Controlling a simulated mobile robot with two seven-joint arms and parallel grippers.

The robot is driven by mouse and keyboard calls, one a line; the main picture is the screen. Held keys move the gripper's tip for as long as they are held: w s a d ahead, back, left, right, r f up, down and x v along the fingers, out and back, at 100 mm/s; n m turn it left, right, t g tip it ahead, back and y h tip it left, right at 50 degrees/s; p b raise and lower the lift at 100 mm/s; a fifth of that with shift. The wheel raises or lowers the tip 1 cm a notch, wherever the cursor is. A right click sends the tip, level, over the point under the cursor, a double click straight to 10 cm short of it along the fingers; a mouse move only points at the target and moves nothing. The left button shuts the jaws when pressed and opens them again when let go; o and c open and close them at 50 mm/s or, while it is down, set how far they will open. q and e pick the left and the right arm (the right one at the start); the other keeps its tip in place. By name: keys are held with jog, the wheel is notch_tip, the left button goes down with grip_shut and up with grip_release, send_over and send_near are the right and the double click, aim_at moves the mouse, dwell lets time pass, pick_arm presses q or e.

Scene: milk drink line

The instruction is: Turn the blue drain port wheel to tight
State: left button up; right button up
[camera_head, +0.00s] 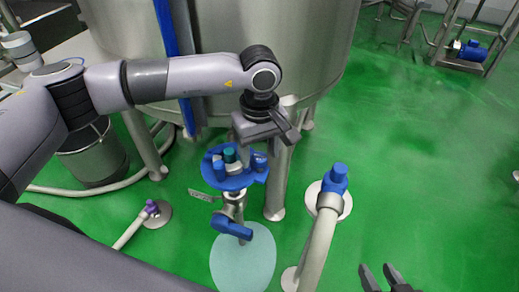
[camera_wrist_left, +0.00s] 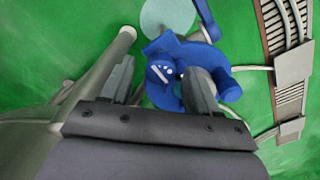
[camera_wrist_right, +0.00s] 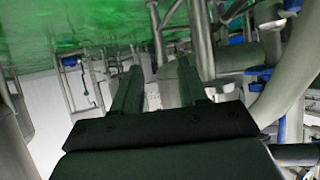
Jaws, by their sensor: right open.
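The blue drain port wheel (camera_head: 234,182) is a lobed wheel below the steel tank, above a steel pipe and a blue lever handle (camera_head: 232,226). It has a teal piece near its middle. My left gripper reaches down over the wheel from above, its fingertips partly hidden in the head view. In the left wrist view the gripper (camera_wrist_left: 160,72) has its fingers apart, with part of the wheel (camera_wrist_left: 160,48) between them and the right finger over the wheel. I cannot tell whether they touch. My right gripper (camera_head: 385,278) is open and empty at the lower right.
The large steel tank (camera_head: 310,45) stands behind the wheel on legs. A pipe with a blue top (camera_head: 334,178) rises to the right of the wheel. A pale round patch (camera_head: 256,262) lies on the green floor (camera_head: 430,140) below. The floor at right is mostly clear.

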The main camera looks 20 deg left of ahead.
aim_at(259, 156)
jog(key=shift+f, duration=0.1)
pick_arm(q)
notch_tip(259, 156, up, 6)
jog(key=shift+r+p, duration=0.15)
jog(key=shift+p, duration=0.5)
jog(key=shift+r, duration=0.45)
pick_arm(e)
jog(key=shift+s+d+f+g, duration=0.3)
jog(key=shift+s+d+f, duration=0.05)
jog(key=shift+d+f, duration=0.1)
jog(key=shift+r, duration=0.1)
